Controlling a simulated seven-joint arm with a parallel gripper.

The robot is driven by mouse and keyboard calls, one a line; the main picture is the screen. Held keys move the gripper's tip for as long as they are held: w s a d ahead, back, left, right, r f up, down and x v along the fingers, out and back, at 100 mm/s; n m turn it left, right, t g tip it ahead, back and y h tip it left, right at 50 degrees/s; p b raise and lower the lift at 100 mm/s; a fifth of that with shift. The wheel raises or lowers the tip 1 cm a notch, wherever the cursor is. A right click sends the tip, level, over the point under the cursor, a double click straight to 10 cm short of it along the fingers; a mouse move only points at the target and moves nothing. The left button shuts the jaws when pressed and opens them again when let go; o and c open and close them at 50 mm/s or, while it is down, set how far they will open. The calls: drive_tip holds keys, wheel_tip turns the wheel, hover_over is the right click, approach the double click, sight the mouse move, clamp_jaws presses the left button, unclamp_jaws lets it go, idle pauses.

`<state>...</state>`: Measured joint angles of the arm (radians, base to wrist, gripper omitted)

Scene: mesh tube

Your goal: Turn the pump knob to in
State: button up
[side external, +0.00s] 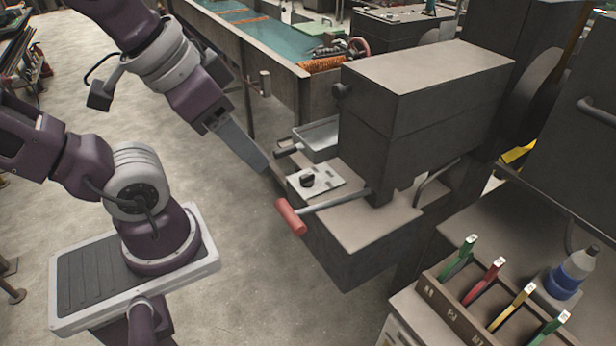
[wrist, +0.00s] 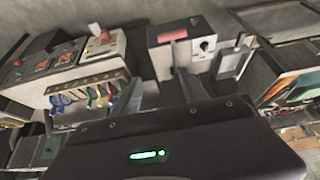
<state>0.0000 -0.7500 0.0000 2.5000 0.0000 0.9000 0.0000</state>
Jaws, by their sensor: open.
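The pump knob (side external: 307,181) is a small black knob on a pale plate (side external: 325,188) on top of a dark machine's low front block. In the wrist view the knob (wrist: 204,45) shows on its white plate, right of the red handle. My gripper (side external: 262,164) hangs tilted down to the left of the plate, apart from the knob. In the wrist view its two fingers (wrist: 159,78) are spread with nothing between them. The knob lies ahead and to the right of the fingers. Any labels around the knob are too small to read.
A lever with a red grip (side external: 290,217) sticks out just in front of the knob plate. A metal tray (side external: 318,138) sits behind the plate, and a tall grey housing (side external: 415,110) rises to the right. A rack of coloured-handled tools (side external: 490,300) stands at lower right.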

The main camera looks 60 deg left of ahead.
drive_tip(key=shift+r, duration=0.15)
drive_tip(key=c, duration=0.3)
drive_tip(key=w+a+r+g, duration=0.2)
drive_tip(key=w+a+r, duration=0.2)
drive_tip(key=w+r, duration=0.4)
drive_tip(key=shift+c, duration=0.2)
drive_tip(key=g, duration=0.4)
hover_over(307, 175)
wheel_tip(307, 175, down, 3)
wheel_tip(307, 175, down, 32)
drive_tip(key=shift+f, duration=0.2)
drive_tip(key=shift+c, duration=0.3)
clamp_jaws()
